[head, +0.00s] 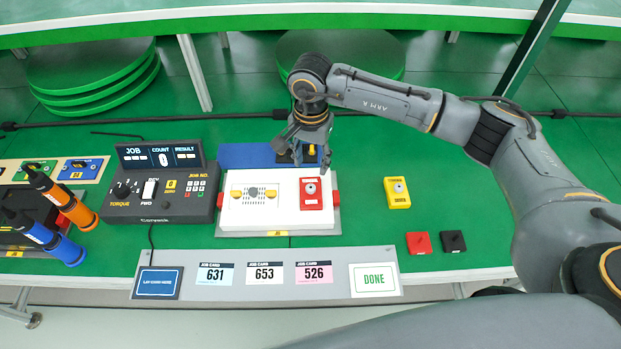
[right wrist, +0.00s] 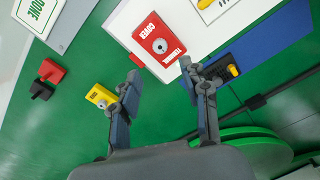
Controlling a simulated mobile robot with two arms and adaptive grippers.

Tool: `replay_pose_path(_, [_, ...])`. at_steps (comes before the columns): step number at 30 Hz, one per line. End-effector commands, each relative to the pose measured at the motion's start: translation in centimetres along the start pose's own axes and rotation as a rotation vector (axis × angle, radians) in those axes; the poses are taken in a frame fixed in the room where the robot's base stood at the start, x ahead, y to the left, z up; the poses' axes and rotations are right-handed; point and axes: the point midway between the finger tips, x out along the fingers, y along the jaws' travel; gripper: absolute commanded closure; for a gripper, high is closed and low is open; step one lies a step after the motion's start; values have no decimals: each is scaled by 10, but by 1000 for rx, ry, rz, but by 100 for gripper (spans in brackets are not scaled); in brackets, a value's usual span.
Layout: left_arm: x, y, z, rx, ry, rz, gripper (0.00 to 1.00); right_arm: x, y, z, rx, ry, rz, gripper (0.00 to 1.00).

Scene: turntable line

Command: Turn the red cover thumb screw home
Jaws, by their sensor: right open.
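The red terminal cover (head: 316,201) lies on the right part of the white unit (head: 270,220). The cover (right wrist: 146,31) and screw (right wrist: 160,46) also show in the right wrist view, ahead of the fingertips. My right gripper (head: 306,153) is above the back edge of the unit, behind the cover. In the right wrist view this gripper (right wrist: 158,72) is open, with nothing between its fingers. My left gripper is not in view.
A yellow cover (head: 397,199) lies to the right, with a red knob (head: 419,243) and a black knob (head: 453,241) in front. A blue mat (head: 240,155) is behind the unit. The torque controller (head: 160,205) and orange and blue drivers (head: 75,211) stand left. Job cards (head: 265,272) lie in front.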

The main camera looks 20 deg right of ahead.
Motion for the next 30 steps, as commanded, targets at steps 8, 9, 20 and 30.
replay_pose_path(8, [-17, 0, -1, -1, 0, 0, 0, 57, 0, 2, 0, -5, 2, 54])
replay_pose_path(9, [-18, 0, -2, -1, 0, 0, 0, 64, 0, 2, 0, -4, 2, 54])
replay_pose_path(20, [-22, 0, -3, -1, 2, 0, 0, 90, -1, 1, -1, -2, -2, 54])
replay_pose_path(30, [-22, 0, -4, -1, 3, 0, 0, 90, 0, 1, -1, -2, -2, 83])
